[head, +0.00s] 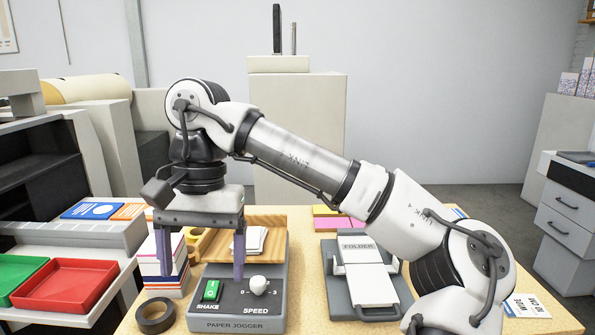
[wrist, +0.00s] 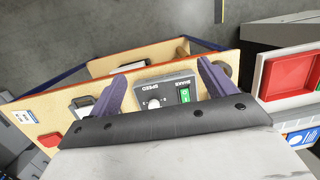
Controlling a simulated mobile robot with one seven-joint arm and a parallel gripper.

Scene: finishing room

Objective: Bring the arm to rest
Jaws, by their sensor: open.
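My gripper (head: 200,266) points down with its two purple fingers wide apart and nothing between them. It hangs over the left part of the paper jogger (head: 237,325). The right finger shows in front of the jogger's wooden tray, and the left one in front of a paper stack. In the wrist view my gripper (wrist: 160,72) is also open, with the jogger's panel (wrist: 165,95) between the fingers. The jogger has a green SHAKE switch (head: 212,289) and a white SPEED knob (head: 258,284). I cannot tell the exact height of the fingertips above it.
A folder machine (head: 369,285) stands right of the jogger. A dark tape roll (head: 155,316) lies at the front left, by a paper stack (head: 166,268). Red (head: 66,284) and green (head: 20,277) trays sit at left. Drawers (head: 568,213) stand at right. Floor shows behind the table.

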